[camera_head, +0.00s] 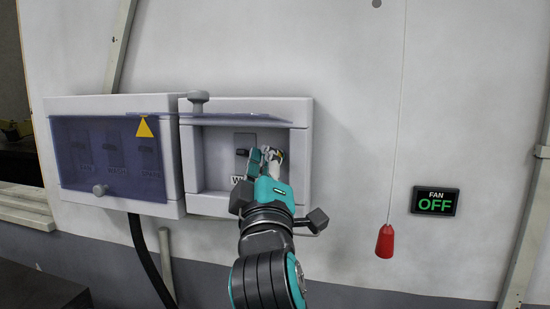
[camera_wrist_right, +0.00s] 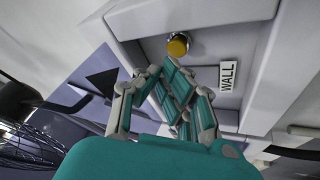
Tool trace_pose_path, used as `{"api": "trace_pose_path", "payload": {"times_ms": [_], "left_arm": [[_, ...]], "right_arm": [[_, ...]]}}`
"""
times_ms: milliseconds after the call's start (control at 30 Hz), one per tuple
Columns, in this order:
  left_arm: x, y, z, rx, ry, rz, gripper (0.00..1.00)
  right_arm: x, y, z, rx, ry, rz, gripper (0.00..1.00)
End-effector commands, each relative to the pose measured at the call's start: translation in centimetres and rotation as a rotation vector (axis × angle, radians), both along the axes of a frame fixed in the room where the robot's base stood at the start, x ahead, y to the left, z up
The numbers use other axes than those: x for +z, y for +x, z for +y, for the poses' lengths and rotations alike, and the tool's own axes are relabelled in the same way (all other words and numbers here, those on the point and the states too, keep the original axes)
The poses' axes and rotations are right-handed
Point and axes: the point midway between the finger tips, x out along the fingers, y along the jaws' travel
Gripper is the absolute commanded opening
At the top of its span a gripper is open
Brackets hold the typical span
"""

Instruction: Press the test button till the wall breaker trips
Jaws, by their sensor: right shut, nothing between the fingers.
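The wall breaker box (camera_head: 306,140) is mounted on the wall with its tinted cover (camera_head: 235,118) raised. Inside it is a grey breaker (camera_head: 244,141) with a dark lever, partly hidden by my gripper; I cannot tell the lever's position. The wrist view shows a yellow round test button (camera_wrist_right: 178,45) in a shiny ring, beside a WALL label (camera_wrist_right: 228,76). My right gripper (camera_head: 264,155) is shut and empty, reaching into the box. In the wrist view its fingertips (camera_wrist_right: 182,78) are close to the button; I cannot tell whether they touch it. My left gripper is out of view.
A second box (camera_head: 110,102) with a closed tinted cover and several breakers adjoins on the left. A red pull handle (camera_head: 385,241) hangs on a cord at right. A sign (camera_head: 436,201) reads FAN OFF. The wall between box and cord is clear.

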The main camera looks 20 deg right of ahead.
Motion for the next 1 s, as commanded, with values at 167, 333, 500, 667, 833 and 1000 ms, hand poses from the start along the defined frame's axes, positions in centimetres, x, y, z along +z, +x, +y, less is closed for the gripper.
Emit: {"api": "trace_pose_path", "payload": {"times_ms": [167, 333, 500, 667, 833, 1000], "left_arm": [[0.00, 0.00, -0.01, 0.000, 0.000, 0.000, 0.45], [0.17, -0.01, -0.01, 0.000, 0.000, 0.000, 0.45], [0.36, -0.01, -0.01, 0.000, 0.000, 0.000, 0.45], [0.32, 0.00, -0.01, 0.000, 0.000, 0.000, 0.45], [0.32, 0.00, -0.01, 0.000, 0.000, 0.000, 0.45], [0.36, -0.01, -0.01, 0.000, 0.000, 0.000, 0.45]], "right_arm": [[0.00, 0.00, 0.00, 0.000, 0.000, 0.000, 0.00], [0.05, 0.26, -0.17, 0.000, -0.001, 0.001, 0.00], [0.06, 0.69, -0.48, 0.000, 0.000, 0.000, 0.00], [0.02, 0.71, -0.49, 0.000, 0.000, 0.000, 0.00], [0.02, 0.71, -0.49, 0.000, 0.000, 0.000, 0.00], [0.03, 0.82, -0.57, 0.000, 0.000, 0.000, 0.00]]}}
